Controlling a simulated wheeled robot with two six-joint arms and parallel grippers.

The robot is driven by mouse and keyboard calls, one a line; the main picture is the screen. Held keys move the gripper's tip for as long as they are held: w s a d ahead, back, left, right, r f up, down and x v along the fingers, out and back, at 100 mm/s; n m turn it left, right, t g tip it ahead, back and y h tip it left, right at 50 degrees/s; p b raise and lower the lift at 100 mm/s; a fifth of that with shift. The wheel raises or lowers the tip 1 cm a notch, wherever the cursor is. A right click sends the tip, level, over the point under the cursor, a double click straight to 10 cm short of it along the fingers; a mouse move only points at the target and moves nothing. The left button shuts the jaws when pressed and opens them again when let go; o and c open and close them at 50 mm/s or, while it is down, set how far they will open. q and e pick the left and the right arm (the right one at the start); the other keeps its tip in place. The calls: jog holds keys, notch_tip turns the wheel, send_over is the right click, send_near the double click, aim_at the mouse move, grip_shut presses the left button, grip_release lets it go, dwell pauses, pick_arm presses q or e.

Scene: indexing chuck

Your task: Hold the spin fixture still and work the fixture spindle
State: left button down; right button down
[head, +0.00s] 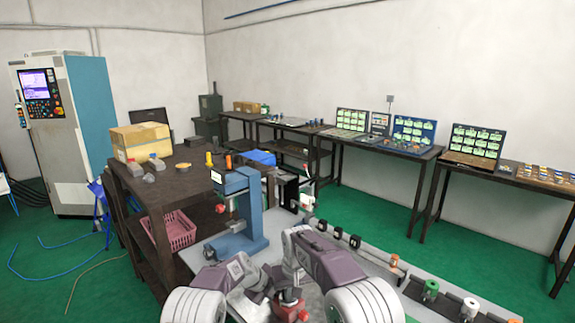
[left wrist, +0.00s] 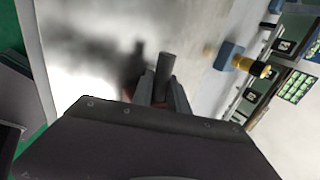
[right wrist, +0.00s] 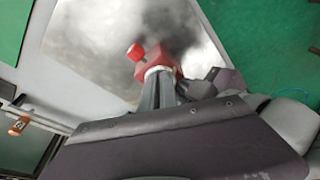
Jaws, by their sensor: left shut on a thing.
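The spin fixture is a red body (right wrist: 155,62) with a red knob (right wrist: 135,52) and a pale collar, on a bright metal surface in the right wrist view. In the head view its red part (head: 290,303) shows low between my arms, partly hidden. My left gripper (left wrist: 164,85) is shut on a grey cylindrical post, which shows between its fingers in the left wrist view. A little red shows behind these fingers. My right gripper (right wrist: 163,85) has its fingers at the pale collar, close together; whether they grip it is unclear. I cannot tell which part is the spindle.
A blue press-like stand (head: 238,215) stands on the bench just left of my arms. A rail with several small coloured fittings (head: 430,291) runs along the right. A dark shelf table with a cardboard box (head: 140,142) is at the left. Green floor is open at the right.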

jog(key=shift+w+a+r, duration=0.1)
jog(key=shift+a, duration=0.25)
jog(key=shift+s, duration=0.2)
jog(key=shift+s, duration=0.25)
notch_tip(320, 180, up, 6)
jog(key=shift+d+f, duration=0.1)
jog(key=shift+d, duration=0.05)
dwell(0.3)
notch_tip(320, 180, down, 6)
jog(key=d, duration=0.2)
jog(key=shift+w, duration=0.3)
dwell(0.3)
jog(key=shift+w+a, duration=0.2)
jog(key=shift+w, duration=0.15)
dwell(0.6)
